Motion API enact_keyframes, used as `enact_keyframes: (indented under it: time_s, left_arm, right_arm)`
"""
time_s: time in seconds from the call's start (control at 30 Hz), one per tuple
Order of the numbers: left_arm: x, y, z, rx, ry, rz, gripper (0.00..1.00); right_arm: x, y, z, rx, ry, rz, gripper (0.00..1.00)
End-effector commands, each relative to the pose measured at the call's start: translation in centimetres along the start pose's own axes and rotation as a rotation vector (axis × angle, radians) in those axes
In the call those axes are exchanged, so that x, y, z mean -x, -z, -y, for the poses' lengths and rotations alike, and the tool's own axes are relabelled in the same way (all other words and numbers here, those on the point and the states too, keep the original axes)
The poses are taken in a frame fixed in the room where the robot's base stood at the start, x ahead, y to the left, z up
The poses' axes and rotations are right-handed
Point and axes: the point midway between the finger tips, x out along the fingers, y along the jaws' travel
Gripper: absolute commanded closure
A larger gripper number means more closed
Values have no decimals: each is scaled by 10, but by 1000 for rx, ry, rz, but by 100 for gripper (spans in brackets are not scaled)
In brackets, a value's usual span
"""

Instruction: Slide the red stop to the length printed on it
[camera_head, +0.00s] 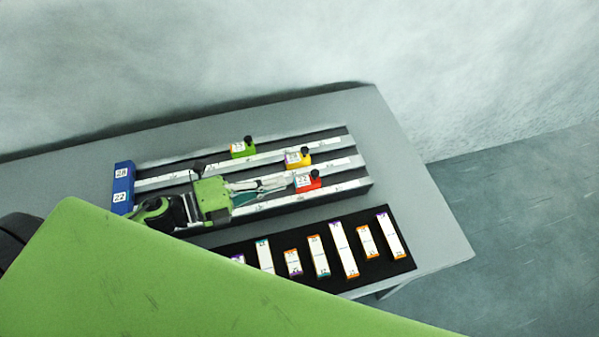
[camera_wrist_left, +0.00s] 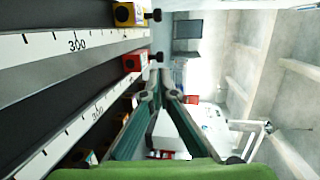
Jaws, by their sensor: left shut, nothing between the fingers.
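The red stop (camera_head: 308,181) sits on the front rail (camera_head: 345,187), near its right end. Its white label seems to read 22, but the print is small. In the left wrist view the red stop (camera_wrist_left: 131,63) is beyond my fingertips, up and to the left, with a dark knob on its side. My left gripper (camera_head: 286,183) lies along the rails, its tips just left of the red stop. In the left wrist view its green fingers (camera_wrist_left: 161,92) converge, with nothing held between them. Contact with the stop cannot be told. My right gripper is not in view.
A yellow stop (camera_head: 297,159) and a green stop (camera_head: 242,149) sit on the rails behind. A blue end block (camera_head: 123,187) with number labels stands at the left. A black mat (camera_head: 398,262) with several labelled bars lies in front. The table (camera_head: 432,222) is clear at right.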

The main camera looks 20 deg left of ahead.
Motion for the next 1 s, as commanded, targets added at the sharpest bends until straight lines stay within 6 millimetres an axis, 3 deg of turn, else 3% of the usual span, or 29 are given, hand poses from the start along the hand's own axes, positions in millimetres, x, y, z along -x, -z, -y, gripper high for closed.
enact_keyframes:
  time_s: [0.2,0.4,1.0]
  left_arm:
    - [-37,-1,4,0,3,2,100]
    - [-58,0,2,1,2,1,100]
    - [-73,0,2,0,1,1,100]
  right_arm:
    - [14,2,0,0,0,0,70]
    - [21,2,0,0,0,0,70]
    - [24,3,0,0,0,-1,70]
